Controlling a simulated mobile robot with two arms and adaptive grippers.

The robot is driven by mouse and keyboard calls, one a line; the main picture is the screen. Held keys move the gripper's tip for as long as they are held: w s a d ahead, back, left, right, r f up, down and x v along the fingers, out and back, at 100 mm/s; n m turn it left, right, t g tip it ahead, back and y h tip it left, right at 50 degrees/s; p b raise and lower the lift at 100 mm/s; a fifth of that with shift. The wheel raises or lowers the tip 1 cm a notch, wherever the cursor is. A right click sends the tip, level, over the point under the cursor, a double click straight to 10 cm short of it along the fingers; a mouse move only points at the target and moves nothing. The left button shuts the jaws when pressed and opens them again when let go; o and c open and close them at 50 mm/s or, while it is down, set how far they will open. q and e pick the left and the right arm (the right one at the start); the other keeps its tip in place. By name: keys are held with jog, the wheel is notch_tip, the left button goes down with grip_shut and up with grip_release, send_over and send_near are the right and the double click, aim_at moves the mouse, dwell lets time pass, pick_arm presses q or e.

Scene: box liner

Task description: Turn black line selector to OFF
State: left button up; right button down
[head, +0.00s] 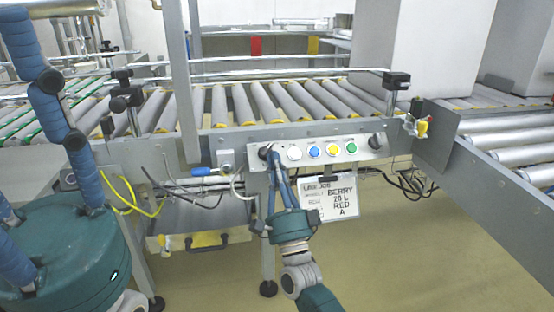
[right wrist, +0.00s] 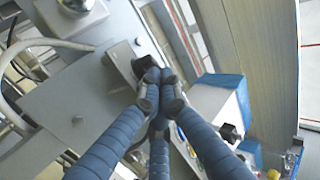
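The control panel (head: 305,153) under the roller conveyor carries a black knob at its left end, partly hidden by my right gripper (head: 269,154). In the right wrist view the black knob (right wrist: 144,62) shows just beyond the fingertips of my right gripper (right wrist: 160,82). Those fingertips are drawn together right at the knob; whether they touch it I cannot tell. A second black knob (head: 375,141) sits at the panel's right end. I cannot read the labels. My left gripper (head: 48,100) is near the camera at the left, its blue fingers spread and empty, partly cut off.
White (head: 295,153), blue (head: 314,151), yellow (head: 333,149) and green (head: 351,147) buttons lie between the knobs. A sign (head: 330,199) hangs below. Yellow cable (head: 130,197) and loose wires lie left of the panel. A tall grey box (head: 425,50) stands at the back right.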

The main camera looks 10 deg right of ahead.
jog(key=shift+s+a, duration=0.1)
jog(key=shift+a, duration=0.05)
jog(key=shift+a+f, duration=0.1)
dwell(0.7)
